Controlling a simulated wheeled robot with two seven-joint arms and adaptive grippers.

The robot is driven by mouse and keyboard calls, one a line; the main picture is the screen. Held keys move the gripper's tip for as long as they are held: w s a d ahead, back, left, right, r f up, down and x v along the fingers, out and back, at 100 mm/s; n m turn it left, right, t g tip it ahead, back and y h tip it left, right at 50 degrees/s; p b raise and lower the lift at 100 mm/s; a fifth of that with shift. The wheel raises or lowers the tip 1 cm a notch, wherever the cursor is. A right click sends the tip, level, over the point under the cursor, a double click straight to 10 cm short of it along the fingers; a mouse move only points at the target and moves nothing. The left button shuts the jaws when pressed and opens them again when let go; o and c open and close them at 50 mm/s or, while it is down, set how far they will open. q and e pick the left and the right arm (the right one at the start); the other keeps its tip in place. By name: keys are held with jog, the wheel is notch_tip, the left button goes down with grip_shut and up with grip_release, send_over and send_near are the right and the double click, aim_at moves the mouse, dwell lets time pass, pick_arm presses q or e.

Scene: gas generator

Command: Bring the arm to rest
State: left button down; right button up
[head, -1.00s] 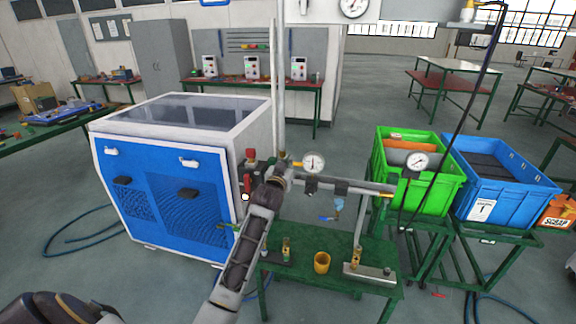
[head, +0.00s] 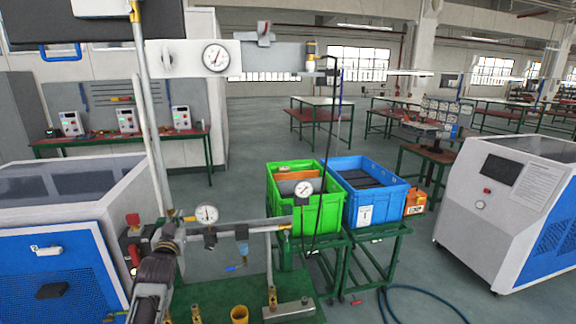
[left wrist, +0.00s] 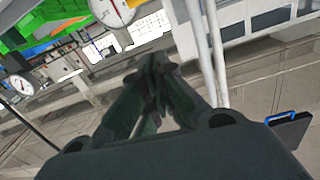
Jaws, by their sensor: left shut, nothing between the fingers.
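My left arm rises from the bottom of the head view. Its gripper (head: 168,232) is up beside the vertical pipe, near the red-handled valve (head: 133,222) and the pipe with gauges. In the left wrist view the left gripper's fingers (left wrist: 155,65) meet at their tips, shut with nothing between them. Whether the gripper touches the pipe cannot be told. My right gripper is not in view.
A pressure gauge (head: 206,214) sits on the pipe. Green (head: 330,213) and blue (head: 383,205) crates stand behind on stands. Blue-white machines (head: 55,262) flank both sides.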

pick_arm(q)
jog(key=w+d+f+m+g+h, duration=0.1)
jog(key=d+f+g, duration=0.1)
jog(key=f, duration=1.1)
jog(key=w+d+f+m+g+h, duration=0.1)
jog(key=d+f, duration=0.1)
jog(key=f, duration=1.2)
jog(key=s+d+f+g, duration=0.15)
jog(key=s+f, duration=0.25)
jog(key=f, duration=0.5)
jog(key=s+d+f+g+h, duration=0.1)
jog(key=s+f+g, duration=0.1)
jog(key=s+f, duration=0.5)
jog(key=s+d+f+g, duration=0.2)
jog(key=f, duration=0.8)
jog(key=s+f+m+g, duration=0.1)
jog(key=s+f+g, duration=0.1)
jog(key=s+f, duration=0.9)
jog(key=s+f+g, duration=0.3)
jog(key=s+f, duration=0.5)
jog(key=s, duration=0.6)
jog(key=s+f+g, duration=0.1)
jog(key=s+f, duration=0.2)
jog(key=s, duration=1.1)
jog(key=s+d+f+g, duration=0.1)
jog(key=s+f+g, duration=0.1)
jog(key=s, duration=1.2)
jog(key=shift+s+d+f+m+h, duration=0.25)
jog(key=shift+d+f+m+h, duration=0.05)
jog(key=shift+f+h, duration=0.15)
